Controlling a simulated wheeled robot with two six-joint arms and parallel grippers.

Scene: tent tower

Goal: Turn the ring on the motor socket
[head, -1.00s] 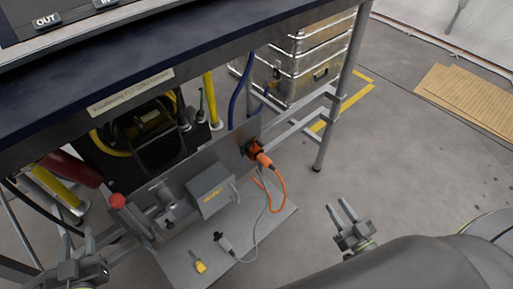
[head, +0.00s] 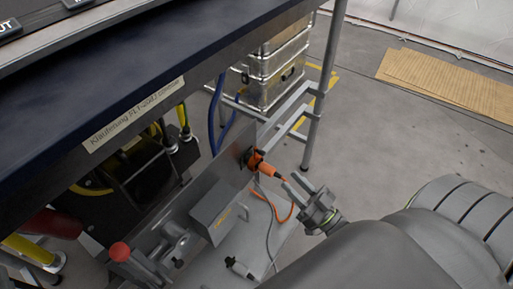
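The motor socket appears to be the dark fitting with orange parts (head: 252,158) on the upright grey metal panel. An orange plug (head: 267,168) sits at it, with an orange cable running down. The ring is too small to tell apart from the fitting. My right gripper (head: 292,182) is just right of the plug. Its two grey fingers are apart and point up-left towards the plug, with nothing seen between them. The fingertips look close to the plug's cable end; I cannot tell if they touch. My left gripper is not in view.
A grey box (head: 221,208) and a red knob (head: 120,252) are on the panel's near side. A loose grey connector (head: 238,267) lies on the base plate. The dark tabletop (head: 150,70) overhangs at upper left.

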